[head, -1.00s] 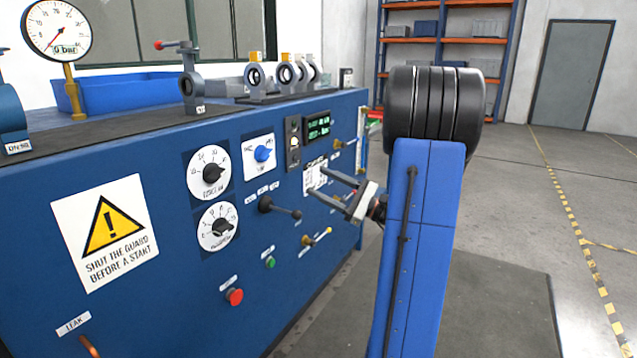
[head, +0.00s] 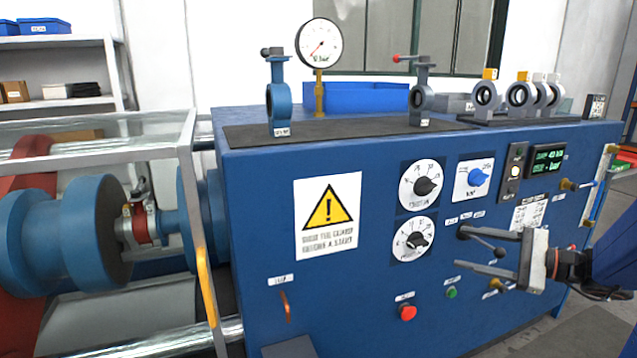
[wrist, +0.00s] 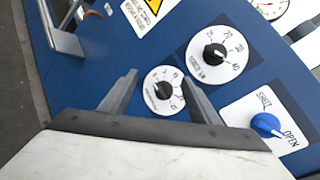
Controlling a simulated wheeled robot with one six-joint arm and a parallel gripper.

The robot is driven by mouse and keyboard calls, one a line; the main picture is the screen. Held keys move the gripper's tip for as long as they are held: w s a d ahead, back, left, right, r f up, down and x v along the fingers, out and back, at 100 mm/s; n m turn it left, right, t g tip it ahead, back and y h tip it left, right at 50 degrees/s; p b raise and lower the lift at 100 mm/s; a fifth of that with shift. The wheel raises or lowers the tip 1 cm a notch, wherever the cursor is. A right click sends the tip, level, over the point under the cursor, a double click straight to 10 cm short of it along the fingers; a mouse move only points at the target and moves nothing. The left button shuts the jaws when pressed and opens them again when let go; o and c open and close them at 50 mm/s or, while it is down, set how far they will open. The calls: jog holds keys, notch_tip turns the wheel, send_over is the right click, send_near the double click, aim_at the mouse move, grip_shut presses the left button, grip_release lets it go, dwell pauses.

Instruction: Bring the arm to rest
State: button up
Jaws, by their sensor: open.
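My gripper (head: 490,253) is at the right of the head view, in front of the blue panel (head: 262,225). Its two fingers point left and stand apart, with nothing between them. In the wrist view the open fingers (wrist: 160,88) reach toward the panel, and the lower dial (wrist: 163,90) shows between them. The upper dial (wrist: 216,54) and the blue OPEN/SHUT knob (wrist: 266,125) lie to the right of it. I cannot tell how far the fingertips are from the panel, but no contact shows.
A red button (head: 407,313), a green button (head: 451,293) and several small levers stick out of the panel near my gripper. Small valves (head: 421,97) and a gauge (head: 320,43) stand on top. A framed guard (head: 190,200) with blue flanges is at the left.

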jog(key=s+a+f+n+g+h, duration=0.2)
jog(key=s+a+f+n+g, duration=0.1)
jog(key=s+a, duration=0.3)
jog(key=s+a+f+n+g+h, duration=0.2)
jog(key=s+a+f+n+g, duration=0.15)
jog(key=s+a, duration=0.25)
jog(key=s+d+f+n+t+h, duration=0.1)
jog(key=s+d+n+h, duration=0.3)
jog(key=s+n+h, duration=0.6)
jog(key=shift+s+d+f+t, duration=0.3)
jog(key=shift+d+f+t, duration=0.1)
jog(key=shift+f, duration=0.35)
